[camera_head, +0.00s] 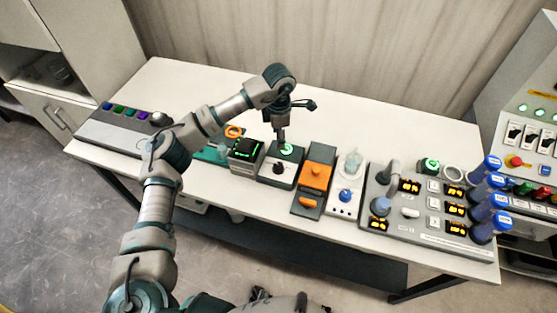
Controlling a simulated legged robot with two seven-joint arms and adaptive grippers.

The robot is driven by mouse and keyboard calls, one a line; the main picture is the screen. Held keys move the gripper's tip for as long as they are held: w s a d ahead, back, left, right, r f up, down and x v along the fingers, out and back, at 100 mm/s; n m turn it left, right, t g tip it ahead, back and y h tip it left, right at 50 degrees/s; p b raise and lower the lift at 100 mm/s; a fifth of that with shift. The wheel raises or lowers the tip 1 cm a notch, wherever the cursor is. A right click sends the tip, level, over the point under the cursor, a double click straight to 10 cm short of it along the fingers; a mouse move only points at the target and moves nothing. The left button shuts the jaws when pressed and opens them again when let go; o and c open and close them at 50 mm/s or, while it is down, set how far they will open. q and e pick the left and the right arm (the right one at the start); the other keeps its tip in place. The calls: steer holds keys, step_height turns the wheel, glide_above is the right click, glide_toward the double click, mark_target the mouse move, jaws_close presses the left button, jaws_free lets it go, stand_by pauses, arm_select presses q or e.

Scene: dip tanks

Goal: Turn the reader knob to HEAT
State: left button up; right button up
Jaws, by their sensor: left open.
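A small white-topped unit (290,181) with a dark base stands mid-table. It has a lit green ring (288,149) at its back and a dark knob (278,168) towards its front. I take this unit to be the reader, but its lettering is too small to read, so I cannot tell where the knob points or which mark is HEAT. My left gripper (281,139) points down over the back of the unit, next to the green ring and behind the knob. It is open and holds nothing that I can see. My right gripper is not in view.
A black box with a green display (246,148) stands close on the left, an orange-topped unit (316,175) close on the right. Further right are a white unit with a blue knob (345,195) and a grey panel (405,229) with blue-capped tubes (490,228). The table's back strip (365,125) is clear.

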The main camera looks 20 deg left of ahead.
arm_select(q)
steer(key=r+n, duration=0.1)
glide_toward(278, 166)
step_height(278, 166, down, 8)
steer(key=shift+f, duration=0.8)
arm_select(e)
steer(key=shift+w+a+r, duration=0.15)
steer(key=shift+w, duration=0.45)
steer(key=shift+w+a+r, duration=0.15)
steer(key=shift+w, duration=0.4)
arm_select(q)
steer(key=c, duration=1.1)
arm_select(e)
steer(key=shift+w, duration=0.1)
